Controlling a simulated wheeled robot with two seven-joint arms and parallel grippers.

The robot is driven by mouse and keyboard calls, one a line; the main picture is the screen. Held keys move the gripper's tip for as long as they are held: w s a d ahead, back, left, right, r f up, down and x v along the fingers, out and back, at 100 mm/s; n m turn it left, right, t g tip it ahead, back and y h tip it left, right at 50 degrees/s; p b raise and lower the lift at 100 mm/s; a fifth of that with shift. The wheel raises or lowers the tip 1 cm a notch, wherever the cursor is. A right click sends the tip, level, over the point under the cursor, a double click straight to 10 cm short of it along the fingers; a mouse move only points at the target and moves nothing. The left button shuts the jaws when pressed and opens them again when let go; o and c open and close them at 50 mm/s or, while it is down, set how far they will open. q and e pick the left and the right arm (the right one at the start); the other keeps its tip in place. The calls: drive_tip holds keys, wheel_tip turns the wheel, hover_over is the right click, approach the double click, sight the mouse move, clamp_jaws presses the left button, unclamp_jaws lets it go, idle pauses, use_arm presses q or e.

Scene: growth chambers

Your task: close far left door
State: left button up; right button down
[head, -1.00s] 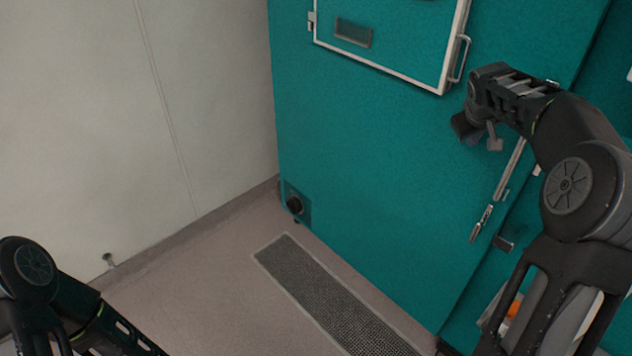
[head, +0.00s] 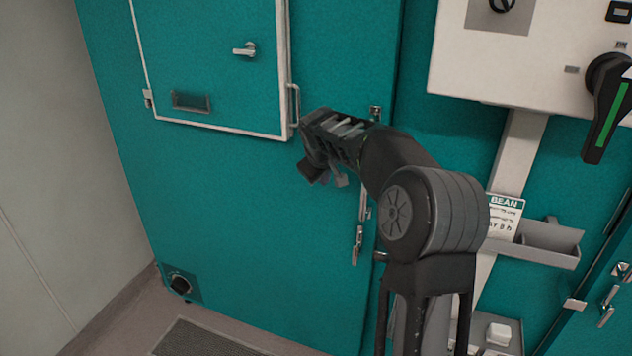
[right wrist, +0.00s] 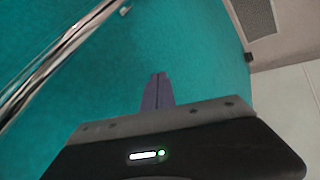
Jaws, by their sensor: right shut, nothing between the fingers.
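The far left door (head: 230,250) is a large teal panel at the left of the head view. It carries a white-framed hatch (head: 215,60) with a small lever and a side handle. The door looks flush or nearly flush with the teal front at its right edge; I cannot tell if it is fully shut. My right gripper (head: 322,180) is in front of the door, below the hatch's lower right corner. In the right wrist view its fingers (right wrist: 157,92) are together and empty, pointing at the teal surface. A long metal handle bar (head: 364,205) runs down beside it. My left gripper is out of view.
A white control box (head: 530,60) with a black and green rotary switch (head: 606,105) is at upper right. Below are a "BEAN" label (head: 505,215) and a grey tray (head: 545,243). A floor grate (head: 195,340) lies before the door; a pale wall (head: 50,190) stands left.

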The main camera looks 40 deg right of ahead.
use_arm(q)
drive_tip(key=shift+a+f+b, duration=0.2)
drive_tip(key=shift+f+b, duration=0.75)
drive_tip(key=shift+b, duration=0.1)
use_arm(e)
drive_tip(key=s+v, duration=0.1)
drive_tip(key=v, duration=0.9)
drive_tip(key=shift+s, duration=0.25)
drive_tip(key=shift+d, duration=0.1)
drive_tip(key=shift+f, duration=0.1)
